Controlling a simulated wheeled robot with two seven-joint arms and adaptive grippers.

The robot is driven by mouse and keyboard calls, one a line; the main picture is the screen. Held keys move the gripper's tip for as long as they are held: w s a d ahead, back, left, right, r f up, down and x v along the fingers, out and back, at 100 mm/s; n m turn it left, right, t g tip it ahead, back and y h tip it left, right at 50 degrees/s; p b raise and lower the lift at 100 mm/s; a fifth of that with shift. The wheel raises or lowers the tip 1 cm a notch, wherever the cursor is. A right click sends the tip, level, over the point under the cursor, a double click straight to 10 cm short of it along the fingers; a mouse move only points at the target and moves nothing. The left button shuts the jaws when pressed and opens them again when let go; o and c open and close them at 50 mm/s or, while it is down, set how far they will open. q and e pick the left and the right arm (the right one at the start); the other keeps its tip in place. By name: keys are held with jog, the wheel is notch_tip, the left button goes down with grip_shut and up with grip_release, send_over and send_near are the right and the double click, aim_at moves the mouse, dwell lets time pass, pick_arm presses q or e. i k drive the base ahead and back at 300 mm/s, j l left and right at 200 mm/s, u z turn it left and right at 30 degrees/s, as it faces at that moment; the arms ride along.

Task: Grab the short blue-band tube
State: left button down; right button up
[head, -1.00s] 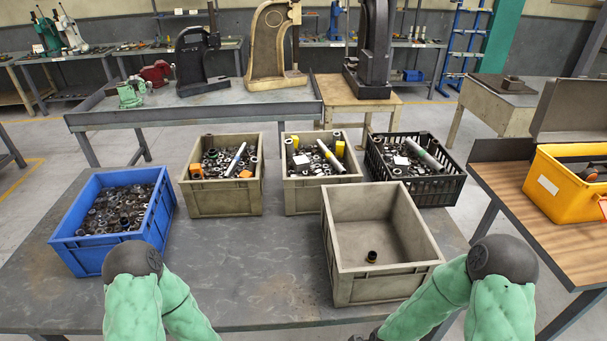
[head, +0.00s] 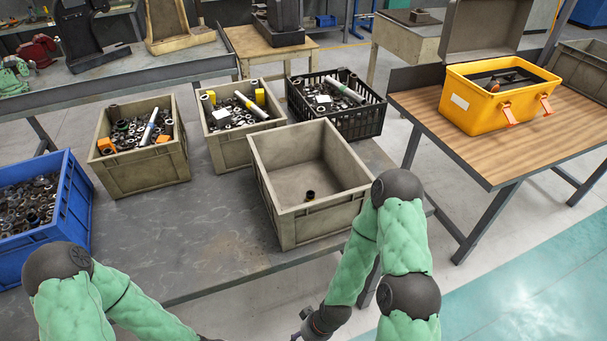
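A short white tube with a blue band (head: 149,128) leans among dark metal parts in the left tan bin (head: 140,178). Another pale tube (head: 251,105) lies across the middle tan bin (head: 228,150); its band colour is hard to tell. A longer pale tube with greenish marks (head: 345,90) lies in the black crate (head: 350,122). My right gripper (head: 304,328) is partly visible at the bottom edge, in front of the table and well away from the tubes. My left arm is at lower left; its gripper is cut off by the bottom edge.
A nearly empty tan bin (head: 292,222) holds one small dark ring (head: 310,195). A blue bin (head: 72,215) of metal parts stands at left. A yellow toolbox (head: 475,110) stands on the wooden bench (head: 420,112) at right. The grey table's (head: 180,235) front middle is clear.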

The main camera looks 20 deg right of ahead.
aim_at(32, 218)
jog(key=u, duration=1.35)
jog(key=i+j, duration=0.1)
